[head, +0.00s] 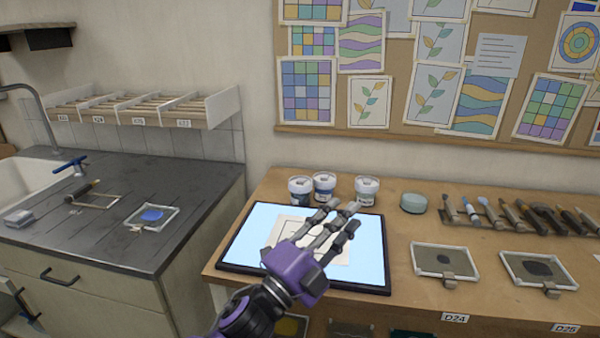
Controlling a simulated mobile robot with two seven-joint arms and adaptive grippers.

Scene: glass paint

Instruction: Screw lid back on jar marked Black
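Three small jars stand at the back of the wooden table, behind the light panel: a left jar (300,190), a middle jar (324,186) and a right jar (367,191). They have pale tops and darker lower parts. Their labels are too small to read, so I cannot tell which is marked Black or whether a lid is off. My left gripper (340,216) is above the light panel, just in front of the jars. Its grey fingers are spread and hold nothing visible. My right gripper is not in view.
The lit panel (376,262) carries a paper pattern (345,252). A pale green round container (413,203) stands right of the jars, beside a rack of brushes and tools (520,219). Two framed trays (444,261) (538,269) lie at right. A dark counter (100,235) is at left.

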